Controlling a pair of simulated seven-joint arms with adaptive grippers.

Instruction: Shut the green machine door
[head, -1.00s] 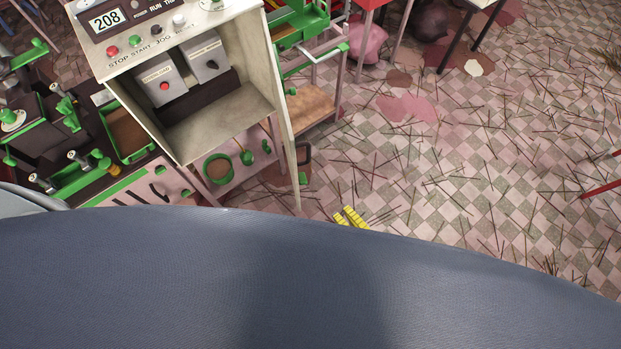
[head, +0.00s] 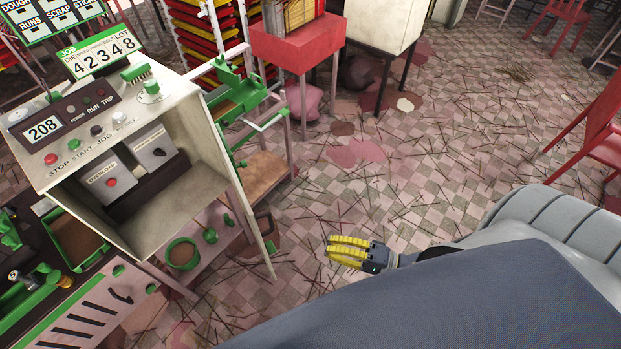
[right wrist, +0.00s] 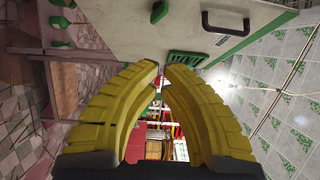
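The machine is a cream cabinet (head: 165,50) at the left of the head view, with a control panel on top. Its front compartment (head: 165,190) stands open. Its cream door (head: 243,215) appears swung out toward me, seen nearly edge-on. In the right wrist view, a cream panel (right wrist: 140,28) with a green edge, a green vent (right wrist: 188,59) and a black handle (right wrist: 228,22) fills the top; it looks like the door's outer face. My right gripper (head: 330,248) is right of the door, apart from it, with yellow fingertips nearly together and nothing between them. My left gripper is out of view.
A green-framed stand (head: 235,95) and a red table (head: 300,38) are behind the cabinet. A red chair (head: 595,130) is at the right. Thin sticks litter the checkered floor (head: 430,170), which is otherwise open right of the door.

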